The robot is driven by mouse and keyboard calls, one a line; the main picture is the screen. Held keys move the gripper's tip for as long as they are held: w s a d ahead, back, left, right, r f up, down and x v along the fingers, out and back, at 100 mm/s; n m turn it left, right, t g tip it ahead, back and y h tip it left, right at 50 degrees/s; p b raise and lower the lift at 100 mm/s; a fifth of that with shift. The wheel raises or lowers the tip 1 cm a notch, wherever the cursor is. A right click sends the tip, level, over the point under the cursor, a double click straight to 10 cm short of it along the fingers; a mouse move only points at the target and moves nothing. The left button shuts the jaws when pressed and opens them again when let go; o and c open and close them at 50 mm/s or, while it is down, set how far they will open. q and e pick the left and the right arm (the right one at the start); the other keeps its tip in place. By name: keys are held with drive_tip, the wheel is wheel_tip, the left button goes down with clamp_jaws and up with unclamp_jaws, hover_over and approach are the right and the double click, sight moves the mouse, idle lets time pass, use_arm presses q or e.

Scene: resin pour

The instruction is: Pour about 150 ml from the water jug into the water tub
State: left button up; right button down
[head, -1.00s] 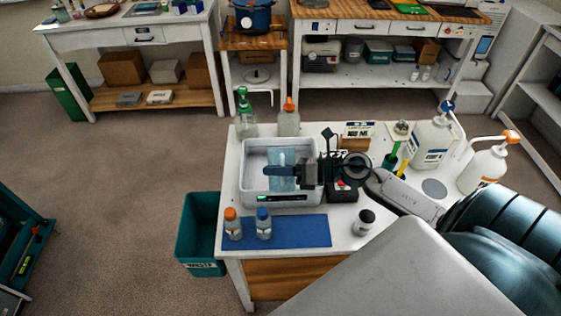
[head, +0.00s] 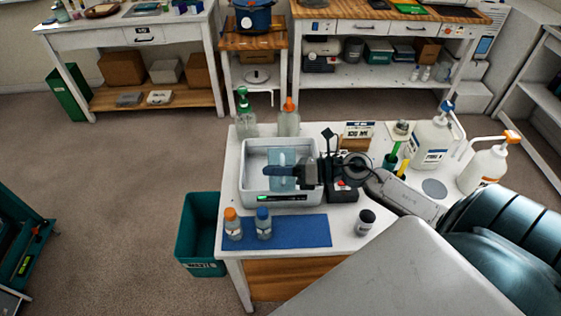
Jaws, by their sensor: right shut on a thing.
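The water jug (head: 283,156) is light blue and see-through. It shows inside the outline of the white water tub (head: 252,160), at the left back of the near table. My right gripper (head: 280,171) is shut on the jug, its dark fingers crossing the jug's front from the right. I cannot tell the jug's tilt, its height over the tub floor, or the water level. No stream of water can be made out. A strip with a small green-lit display (head: 265,198) runs along the tub's front. My left gripper is not in view.
Two bottles (head: 264,224) with orange and blue caps stand on a blue mat (head: 305,232) in front of the tub. Two more bottles (head: 289,122) stand behind it. White pump jugs (head: 432,142) stand at the right. A teal bin (head: 201,225) is left of the table (head: 345,222).

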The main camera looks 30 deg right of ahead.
drive_tip(key=s+a+f+n+t+b, duration=0.1)
drive_tip(key=s+a+f+n+b, duration=0.2)
drive_tip(key=n+b, duration=0.4)
drive_tip(key=s+f+b, duration=0.1)
drive_tip(key=s+b, duration=0.1)
drive_tip(key=b, duration=0.4)
drive_tip(key=shift+s+a+f+n+t+b, duration=0.25)
drive_tip(key=shift+s+f+n+t+b, duration=0.05)
drive_tip(key=shift+f+b, duration=0.1)
drive_tip(key=shift+d, duration=0.1)
